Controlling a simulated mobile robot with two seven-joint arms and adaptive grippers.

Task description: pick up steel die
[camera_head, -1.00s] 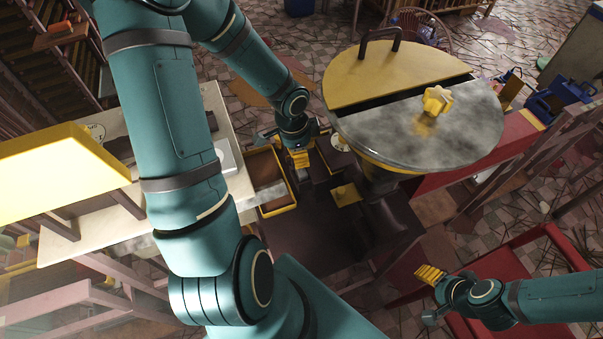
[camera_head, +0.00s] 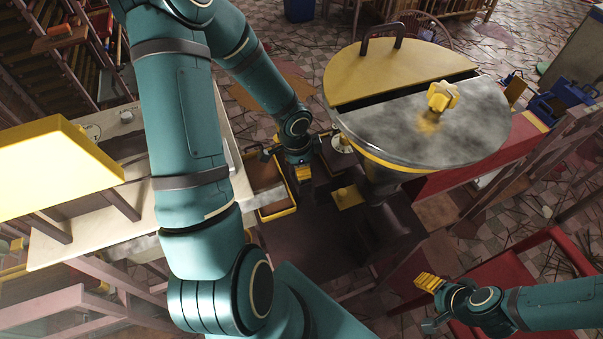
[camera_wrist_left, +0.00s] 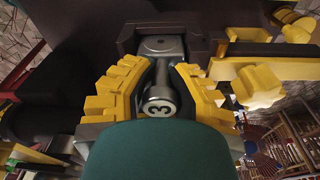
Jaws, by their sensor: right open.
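The steel die (camera_wrist_left: 158,104) looks like a small grey metal cylinder with a "3" on its round end. In the left wrist view it lies between the yellow fingers of my left gripper (camera_wrist_left: 165,72), at a dark holder with a grey metal block behind it. Whether the fingers touch it I cannot tell. In the head view my left gripper (camera_head: 303,173) points down over the dark bench, beside a yellow-rimmed tray; the die cannot be made out there. My right gripper (camera_head: 429,283) is open and empty at the lower right, away from the bench.
The yellow-rimmed tray (camera_head: 281,213) is left of my left gripper. A round metal table top (camera_head: 420,120) with a yellow star-shaped knob (camera_head: 442,96) stands to its right. A pale worktop (camera_head: 110,213) lies at left. A red frame (camera_head: 515,266) is near my right arm.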

